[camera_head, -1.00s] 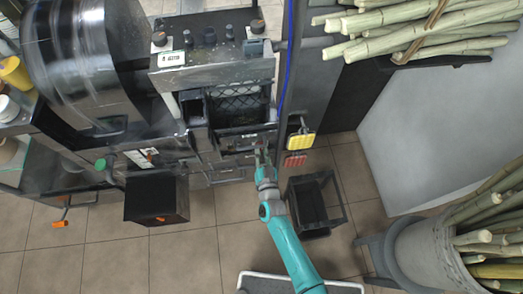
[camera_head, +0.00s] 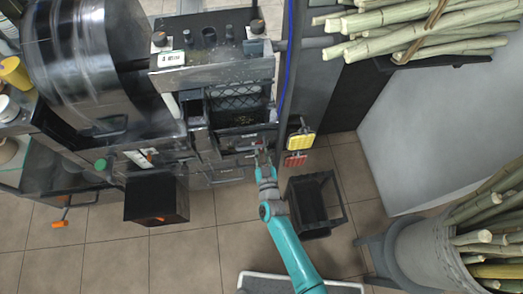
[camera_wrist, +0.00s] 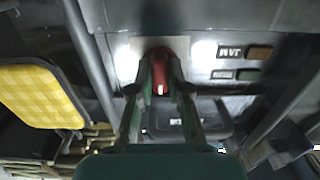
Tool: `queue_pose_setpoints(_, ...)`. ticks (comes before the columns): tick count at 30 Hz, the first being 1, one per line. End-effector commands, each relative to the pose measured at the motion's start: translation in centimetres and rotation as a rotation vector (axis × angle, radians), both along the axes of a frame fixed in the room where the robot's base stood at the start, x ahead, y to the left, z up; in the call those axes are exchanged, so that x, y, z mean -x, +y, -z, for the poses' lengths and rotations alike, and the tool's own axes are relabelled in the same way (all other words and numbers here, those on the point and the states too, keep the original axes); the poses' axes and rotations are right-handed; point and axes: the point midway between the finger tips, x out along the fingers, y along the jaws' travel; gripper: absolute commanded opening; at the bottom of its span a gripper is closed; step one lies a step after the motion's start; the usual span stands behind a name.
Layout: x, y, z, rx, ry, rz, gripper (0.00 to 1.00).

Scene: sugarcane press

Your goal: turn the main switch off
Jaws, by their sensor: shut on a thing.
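The main switch, a red knob (camera_wrist: 157,55) on a pale plate, shows in the wrist view on the machine's grey panel (camera_wrist: 205,75). My gripper (camera_wrist: 160,82) has its two green fingers on either side of the knob, closed on it. In the head view my gripper (camera_head: 262,152) is at the front of the press (camera_head: 210,72), just below its open mesh compartment. The knob itself is too small and too covered to make out there. The turn angle of the knob is hard to read.
A yellow pad (camera_head: 301,141) and a red pad (camera_head: 295,160) hang close to the right of my gripper. An open black bin (camera_head: 317,207) stands on the floor right of my arm. A black box (camera_head: 156,199) is at the left. Tiled floor is free between them.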

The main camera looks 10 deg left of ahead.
Motion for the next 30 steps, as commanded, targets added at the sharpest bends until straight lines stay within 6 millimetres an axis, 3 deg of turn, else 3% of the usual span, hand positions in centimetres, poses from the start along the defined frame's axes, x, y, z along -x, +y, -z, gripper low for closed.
queue_pose_setpoints(1, 0.1, 0.0, 0.1, 0.002, 0.001, -0.001, 0.00)
queue_pose_setpoints(2, 0.1, 0.0, 0.1, 0.002, 0.001, -0.001, 0.21)
queue_pose_setpoints(4, 0.1, 0.0, 0.1, 0.002, 0.002, -0.001, 0.39)
queue_pose_setpoints(5, 0.0, 0.0, 0.1, 0.002, 0.002, -0.001, 0.42)
queue_pose_setpoints(17, 0.7, -0.2, 0.1, 0.000, 0.002, -0.001, 0.42)
queue_pose_setpoints(30, 8.2, -2.3, 0.1, 0.001, 0.003, -0.003, 0.42)
